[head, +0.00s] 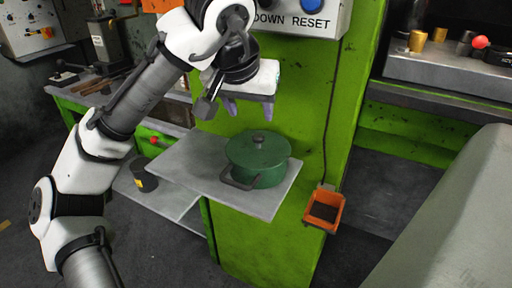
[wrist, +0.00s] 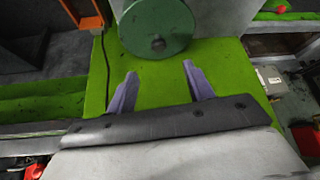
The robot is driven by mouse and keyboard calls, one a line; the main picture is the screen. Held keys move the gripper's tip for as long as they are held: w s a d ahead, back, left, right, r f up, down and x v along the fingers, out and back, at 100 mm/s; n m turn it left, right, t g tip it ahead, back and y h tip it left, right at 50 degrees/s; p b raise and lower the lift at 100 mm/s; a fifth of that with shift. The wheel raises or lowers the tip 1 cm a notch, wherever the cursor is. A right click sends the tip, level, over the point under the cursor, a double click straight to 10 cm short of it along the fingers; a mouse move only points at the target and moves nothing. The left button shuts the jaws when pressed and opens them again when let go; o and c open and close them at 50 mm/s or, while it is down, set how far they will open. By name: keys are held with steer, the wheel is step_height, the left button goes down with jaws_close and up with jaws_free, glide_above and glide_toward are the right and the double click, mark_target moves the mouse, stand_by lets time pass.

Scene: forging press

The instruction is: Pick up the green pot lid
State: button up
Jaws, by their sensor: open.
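The green pot lid (head: 258,147) sits on the green pot (head: 262,175), with a small round dark knob on its top. The pot stands on a grey shelf (head: 184,168) fixed to the green press; a dark loop handle sticks out at its front left. In the wrist view the lid (wrist: 170,22) shows at the top edge, partly cut off, with its knob towards me. My gripper (head: 248,108) is above the lid and a little left of it, fingers pointing down, apart from it. The two purple fingers (wrist: 160,80) are spread and empty.
A control box with a RESET button (head: 300,15) hangs above the shelf on the green press column (head: 335,100). An orange bin (head: 324,209) with a cable hangs to the right. A lower shelf (head: 165,205) holds a dark cylinder. A grey surface fills the right foreground.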

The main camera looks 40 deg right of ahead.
mark_target(258, 135)
steer(key=x, duration=1)
steer(key=shift+p, duration=0.3)
steer(key=shift+s, duration=0.1)
jaws_close()
